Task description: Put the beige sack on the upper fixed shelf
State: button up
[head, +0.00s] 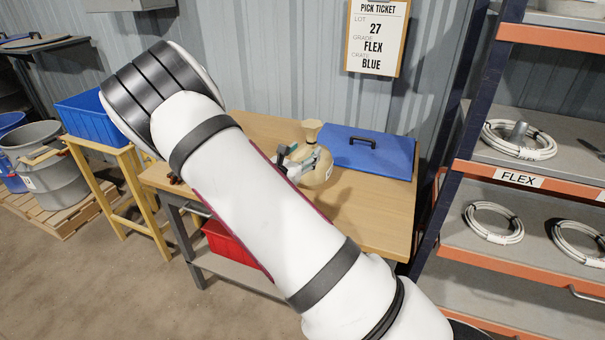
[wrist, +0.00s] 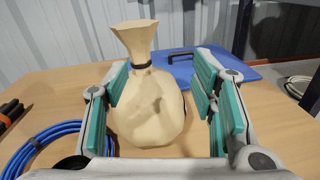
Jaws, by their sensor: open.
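The beige sack (wrist: 148,108) stands upright on the wooden table, its neck tied with a dark band. In the head view the sack (head: 318,168) is partly hidden behind my gripper (head: 298,162). In the wrist view my gripper (wrist: 162,78) is open, with its teal-padded fingers on either side of the sack. The left finger overlaps the sack's edge; a gap shows at the right finger. I cannot tell if either touches. The rack at the right has a FLEX-labelled shelf (head: 470,158) and a higher shelf (head: 550,34), cut off by the picture edge.
A blue lid (head: 372,150) with a black handle lies behind the sack. A blue cable coil (wrist: 45,145) lies on the table (head: 388,222) at left. White coils (head: 518,140) lie on the rack shelves. A dark rack post (head: 455,150) stands beside the table's right end.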

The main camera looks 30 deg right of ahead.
aim_at(310, 140)
jog(key=w+d, duration=0.1)
jog(key=w, duration=0.1)
jog(key=w+d+f+n+t, duration=0.1)
jog(key=w+d, duration=0.1)
jog(key=w+d+f+n+y, duration=0.1)
jog(key=w, duration=0.1)
jog(key=shift+w+d+f+t+b, duration=0.2)
jog(key=shift+w+t+b, duration=0.1)
jog(key=shift+t+b, duration=0.1)
jog(key=shift+x, duration=2.7)
jog(key=shift+s, duration=0.15)
grip_shut()
jog(key=shift+r, duration=0.15)
